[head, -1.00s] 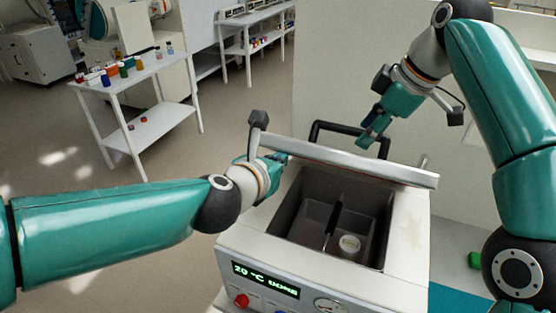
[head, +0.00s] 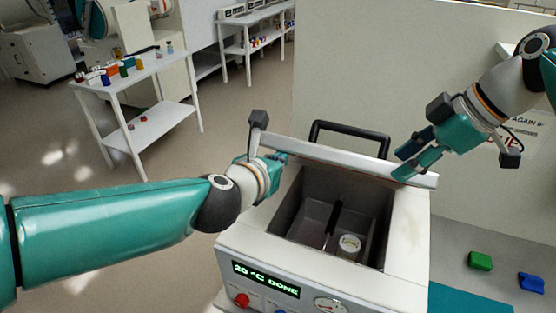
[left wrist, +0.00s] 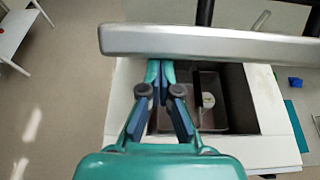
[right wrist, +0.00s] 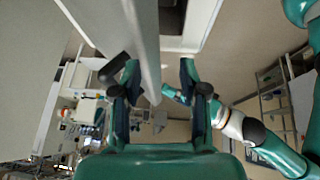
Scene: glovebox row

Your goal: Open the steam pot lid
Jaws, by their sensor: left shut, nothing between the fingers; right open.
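The steam pot (head: 400,240) stands in front of me, its display reading "20 °C DONE". Its lid (head: 330,157) is raised at the back, seen nearly edge-on, with a black handle (head: 350,126) behind it. The open chamber shows a divider and a round white-topped item (head: 349,245). My left gripper (head: 280,160) is shut and empty at the lid's left end; in the left wrist view its fingertips (left wrist: 160,66) are just below the lid edge (left wrist: 210,45). My right gripper (head: 400,164) is open at the lid's right end; in the right wrist view the lid (right wrist: 148,50) passes between its fingers.
A green block (head: 480,261) and a blue block (head: 531,283) lie on the surface to the right, near a teal mat (head: 465,302). A white shelf cart (head: 140,75) with bottles stands at the left. A pale wall rises behind the pot.

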